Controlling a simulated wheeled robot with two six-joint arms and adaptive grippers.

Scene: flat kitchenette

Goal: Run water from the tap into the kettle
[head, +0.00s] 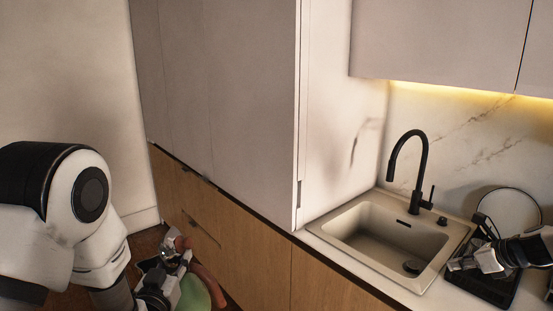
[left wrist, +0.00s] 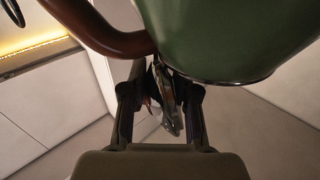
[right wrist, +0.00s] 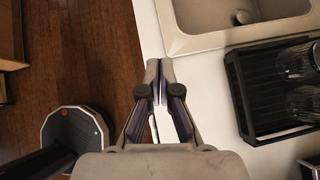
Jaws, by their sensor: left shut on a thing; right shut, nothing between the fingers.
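The green kettle (head: 196,294) with a brown handle is at the bottom left of the head view, low beside the wooden cabinet fronts, partly hidden by my left gripper (head: 176,262). That gripper is shut on the kettle; the exact hold is partly hidden. In the left wrist view the kettle's green body (left wrist: 225,35) fills the top right, beside my fingers (left wrist: 165,95). The black tap (head: 411,170), with a side lever (head: 431,196), arches over the beige sink (head: 350,247). I see no water running. My right gripper (head: 455,264) is shut and empty, right of the sink; its closed fingers (right wrist: 166,82) show in the right wrist view.
A black dish rack (right wrist: 243,85) with clear glasses (right wrist: 298,62) stands right of the sink. Upper cabinets (head: 440,40) hang above the tap. The white counter (right wrist: 205,90) has a little bare room.

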